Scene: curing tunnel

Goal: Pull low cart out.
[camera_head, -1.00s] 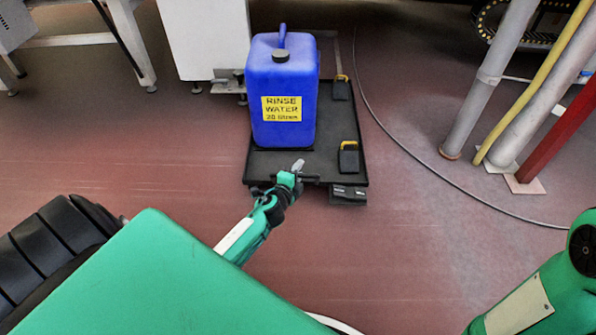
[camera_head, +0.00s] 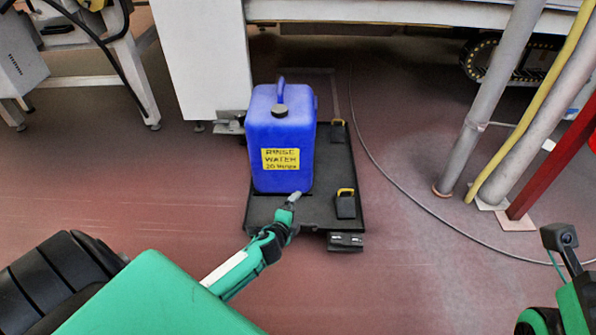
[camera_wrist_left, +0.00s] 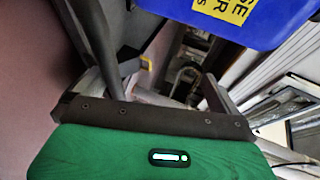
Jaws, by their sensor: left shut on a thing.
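The low cart (camera_head: 288,214) is a flat black platform low on the floor in the middle of the head view. It carries a blue jug (camera_head: 281,140) labelled "RINSE WATER", upright on its left part. The jug's lower part also shows in the left wrist view (camera_wrist_left: 225,22). My left gripper (camera_head: 292,201) is at the cart's near edge, shut on what looks like its front handle; the exact grip is hard to see. In the left wrist view a dark bar runs up by the fingers (camera_wrist_left: 165,95).
Two black blocks with yellow handles (camera_head: 345,204) (camera_head: 337,131) stand on the cart's right side. A white cabinet (camera_head: 202,60) stands behind left. Grey pipes (camera_head: 490,95) and a red post (camera_head: 555,155) rise at right. A cable (camera_head: 400,195) curves across the floor. Floor nearer me is clear.

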